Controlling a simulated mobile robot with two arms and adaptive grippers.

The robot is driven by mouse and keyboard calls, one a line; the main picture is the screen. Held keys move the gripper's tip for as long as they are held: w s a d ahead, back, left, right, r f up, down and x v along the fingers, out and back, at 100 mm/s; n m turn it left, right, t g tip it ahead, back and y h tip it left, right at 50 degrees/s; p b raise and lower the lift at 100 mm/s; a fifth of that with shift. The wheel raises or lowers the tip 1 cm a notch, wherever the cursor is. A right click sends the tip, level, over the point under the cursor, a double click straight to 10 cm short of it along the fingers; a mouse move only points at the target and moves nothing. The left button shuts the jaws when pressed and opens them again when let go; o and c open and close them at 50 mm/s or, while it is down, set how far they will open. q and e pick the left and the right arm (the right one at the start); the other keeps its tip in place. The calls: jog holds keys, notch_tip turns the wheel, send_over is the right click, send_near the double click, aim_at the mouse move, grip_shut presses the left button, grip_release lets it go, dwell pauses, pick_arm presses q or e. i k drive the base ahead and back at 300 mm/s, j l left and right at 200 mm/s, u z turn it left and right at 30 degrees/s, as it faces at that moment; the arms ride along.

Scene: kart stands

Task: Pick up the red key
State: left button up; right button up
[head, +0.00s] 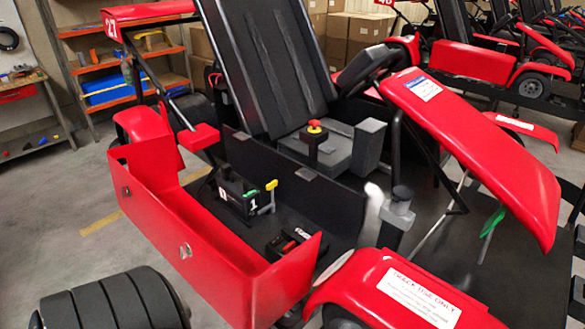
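A small red knob with a yellow collar (314,127) stands upright on a dark post in front of the kart's black seat. Neither of my grippers is in view.
The red side pod (200,235) walls the kart's open bay on the left. In the bay sit a black battery (237,196) and a yellow-handled piece (267,198). The steering wheel (368,66) and red front bodywork (480,145) stand right. Black tyres (110,302) lie bottom left.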

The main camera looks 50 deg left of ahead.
aim_at(291, 246)
jog(key=i+u, duration=0.35)
jog(key=i+l+u, duration=0.1)
jog(key=u, duration=0.25)
jog(key=j+u, duration=0.1)
jog(key=j, duration=0.35)
jog(key=i+j, duration=0.1)
jog(key=j, duration=1.15)
jog(key=k+j+z, duration=0.15)
jog(key=j, duration=0.6)
jog(key=i, duration=0.05)
